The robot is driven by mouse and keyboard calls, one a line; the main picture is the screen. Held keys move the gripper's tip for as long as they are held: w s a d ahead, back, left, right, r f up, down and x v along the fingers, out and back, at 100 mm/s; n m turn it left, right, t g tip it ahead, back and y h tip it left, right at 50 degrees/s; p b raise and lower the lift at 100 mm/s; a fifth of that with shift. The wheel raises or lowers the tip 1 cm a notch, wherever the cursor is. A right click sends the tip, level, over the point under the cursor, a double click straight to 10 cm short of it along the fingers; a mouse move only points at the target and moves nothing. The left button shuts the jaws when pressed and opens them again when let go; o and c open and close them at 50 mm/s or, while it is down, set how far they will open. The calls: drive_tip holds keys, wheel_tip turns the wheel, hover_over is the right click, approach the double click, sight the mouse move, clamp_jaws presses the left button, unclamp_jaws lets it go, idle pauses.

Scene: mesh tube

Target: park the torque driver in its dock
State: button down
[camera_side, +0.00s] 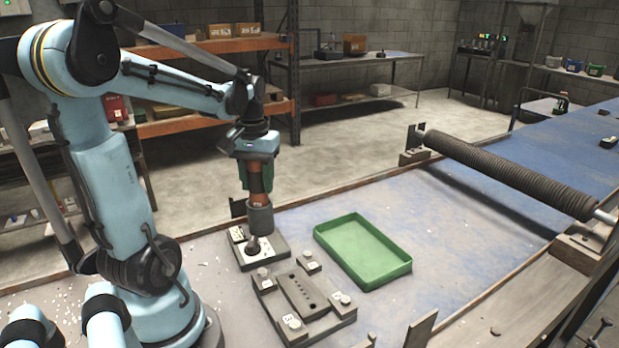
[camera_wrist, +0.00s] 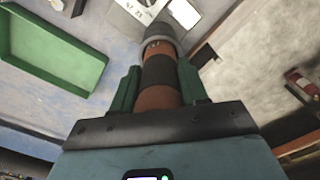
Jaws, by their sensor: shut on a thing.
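My gripper (camera_side: 258,165) is above the dock (camera_side: 272,254), its green fingers pointing down. In the wrist view my gripper (camera_wrist: 158,82) is shut on the torque driver (camera_wrist: 159,72), with a green finger on each side of it. The driver has orange-brown and dark bands and a grey lower end. In the side view the driver (camera_side: 260,186) hangs about upright over the dock, a low grey block with white plates. A small dark rounded part shows on the dock under the grey end. I cannot tell whether the driver's tip touches or enters the dock.
A green tray (camera_side: 362,250) lies right of the dock. A grey fixture (camera_side: 304,299) with several knobs and holes stands in front. A dark ribbed roller (camera_side: 508,174) crosses the table's right side. The blue tabletop behind the tray is clear.

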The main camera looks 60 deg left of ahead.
drive_tip(key=c, duration=0.5)
unclamp_jaws()
wheel_tip(320, 180, up, 12)
drive_tip(key=shift+f, duration=0.1)
drive_tip(key=w+f+m+t+y, duration=0.1)
drive_tip(key=w+f+m+y, duration=0.4)
drive_tip(key=w+m, duration=0.15)
drive_tip(key=s+d+f+m+t+h, duration=0.1)
drive_tip(key=d+f+t+h, duration=0.1)
drive_tip(key=d, duration=0.8)
drive_tip(key=d+f+m+t+h, duration=0.2)
drive_tip(key=d+f+t+h, duration=0.1)
drive_tip(key=d, duration=0.8)
drive_tip(key=shift+s+f+t, duration=0.4)
drive_tip(key=shift+f+t, duration=0.05)
drive_tip(key=shift+t, duration=0.15)
